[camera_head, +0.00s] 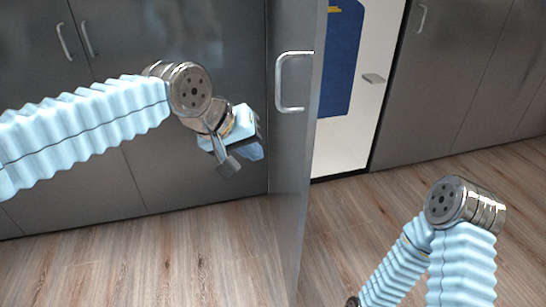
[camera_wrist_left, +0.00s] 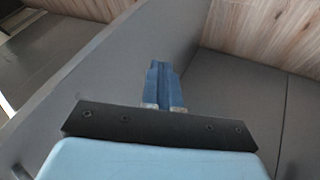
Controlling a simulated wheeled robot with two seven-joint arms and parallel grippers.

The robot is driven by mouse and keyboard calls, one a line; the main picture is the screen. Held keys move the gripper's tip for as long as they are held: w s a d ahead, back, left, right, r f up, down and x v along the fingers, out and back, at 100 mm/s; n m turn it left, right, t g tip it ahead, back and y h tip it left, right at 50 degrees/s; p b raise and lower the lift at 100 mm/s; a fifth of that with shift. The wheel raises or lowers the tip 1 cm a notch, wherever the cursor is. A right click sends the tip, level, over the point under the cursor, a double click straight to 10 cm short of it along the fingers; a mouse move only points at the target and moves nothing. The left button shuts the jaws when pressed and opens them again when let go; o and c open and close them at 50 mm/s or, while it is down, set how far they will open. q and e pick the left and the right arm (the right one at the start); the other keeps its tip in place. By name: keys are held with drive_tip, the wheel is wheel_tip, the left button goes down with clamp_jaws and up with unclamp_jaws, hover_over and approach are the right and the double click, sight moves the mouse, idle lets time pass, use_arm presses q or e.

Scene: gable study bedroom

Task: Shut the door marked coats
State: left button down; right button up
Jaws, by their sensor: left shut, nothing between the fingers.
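The grey door (camera_head: 290,180) stands wide open in the middle of the head view, swung out towards me. Its bar handle (camera_head: 280,82) is on the face turned to the left. No coats marking can be read. To its right is the open compartment (camera_head: 345,150) with a blue garment (camera_head: 341,60) inside. My left gripper (camera_head: 250,152) is shut and empty, left of the door on the handle side and below handle height. In the left wrist view its fingers (camera_wrist_left: 163,85) are together in front of the door panel (camera_wrist_left: 125,60); contact cannot be told. My right gripper is out of view.
Closed grey cupboard fronts (camera_head: 120,150) with bar handles stand behind my left arm. More closed fronts (camera_head: 460,80) are right of the compartment. A small grey catch (camera_head: 373,78) shows at the compartment's right side. Wood floor (camera_head: 340,220) between the door and my right arm is clear.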

use_arm(q)
approach(298, 171)
wheel_tip(298, 171, down, 4)
drive_tip(key=w+a, duration=0.1)
drive_tip(key=a, duration=0.1)
drive_tip(key=shift+w+d, duration=0.3)
drive_tip(key=shift+d, duration=0.65)
drive_tip(key=shift+w+d, duration=0.3)
drive_tip(key=shift+d, duration=0.6)
drive_tip(key=shift+d, duration=0.15)
